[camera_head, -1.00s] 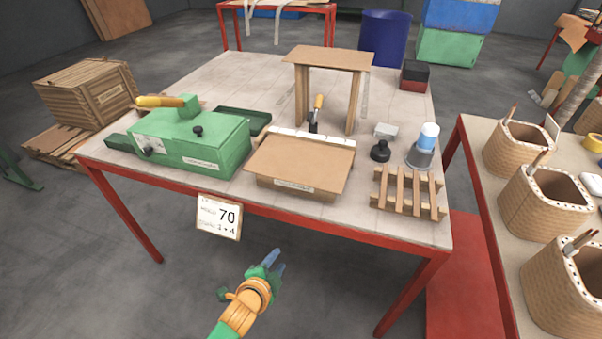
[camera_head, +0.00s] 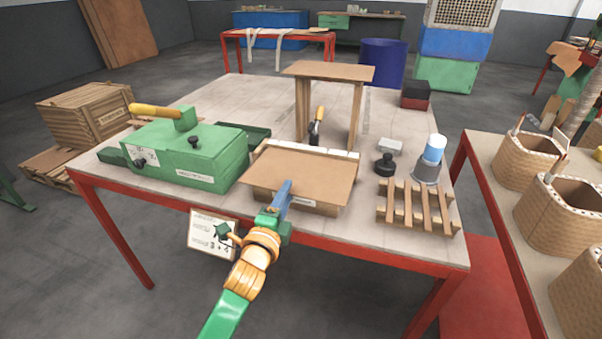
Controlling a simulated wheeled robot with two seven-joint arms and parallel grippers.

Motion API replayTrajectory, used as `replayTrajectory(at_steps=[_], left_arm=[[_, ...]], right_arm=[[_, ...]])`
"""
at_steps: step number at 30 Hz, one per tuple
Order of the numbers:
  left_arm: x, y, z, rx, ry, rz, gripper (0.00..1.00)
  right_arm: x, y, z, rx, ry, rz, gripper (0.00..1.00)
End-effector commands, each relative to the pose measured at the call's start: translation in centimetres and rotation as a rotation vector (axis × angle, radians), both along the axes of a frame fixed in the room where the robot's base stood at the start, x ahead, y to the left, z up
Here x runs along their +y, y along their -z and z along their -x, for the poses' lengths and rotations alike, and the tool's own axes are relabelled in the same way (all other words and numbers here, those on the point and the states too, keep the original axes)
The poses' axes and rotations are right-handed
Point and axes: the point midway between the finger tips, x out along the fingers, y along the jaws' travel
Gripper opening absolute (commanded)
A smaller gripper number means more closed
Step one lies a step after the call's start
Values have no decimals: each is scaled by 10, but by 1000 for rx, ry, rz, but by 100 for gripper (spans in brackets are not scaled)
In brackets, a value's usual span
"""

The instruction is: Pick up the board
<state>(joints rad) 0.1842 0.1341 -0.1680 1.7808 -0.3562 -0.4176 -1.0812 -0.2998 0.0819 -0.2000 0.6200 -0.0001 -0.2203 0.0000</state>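A flat brown board (camera_head: 312,172) lies on a low box-like stack (camera_head: 327,209) near the front edge of the work table. My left gripper (camera_head: 283,193) reaches up from below the picture, and its blue fingers overlap the board's near edge. The fingers line up one behind the other here, so I cannot tell how far apart they are or whether they touch the board. My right gripper is out of view.
A slatted wooden rack (camera_head: 417,207), a black knob-like piece (camera_head: 384,164) and a cup (camera_head: 427,168) stand right. A small wooden stand (camera_head: 328,72) is behind. A side table holds woven baskets (camera_head: 558,212).

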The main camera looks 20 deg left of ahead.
Motion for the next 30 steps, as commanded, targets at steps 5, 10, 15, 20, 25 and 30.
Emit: replayTrajectory(at_steps=[5, 10, 15, 20, 25, 30], left_arm=[[0, 0, -2, 0, 0, 0, 39], [0, 0, -1, 0, 0, 1, 9], [0, 0, -1, 1, 0, 1, 0], [0, 0, -1, 1, 0, 1, 0], [0, 0, -1, 1, 0, 1, 0], [0, 1, -1, 1, 0, 1, 0]], right_arm=[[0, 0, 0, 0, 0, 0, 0], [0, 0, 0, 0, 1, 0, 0], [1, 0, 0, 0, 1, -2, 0], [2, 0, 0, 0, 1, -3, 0], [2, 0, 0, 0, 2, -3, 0], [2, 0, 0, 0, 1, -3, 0]])
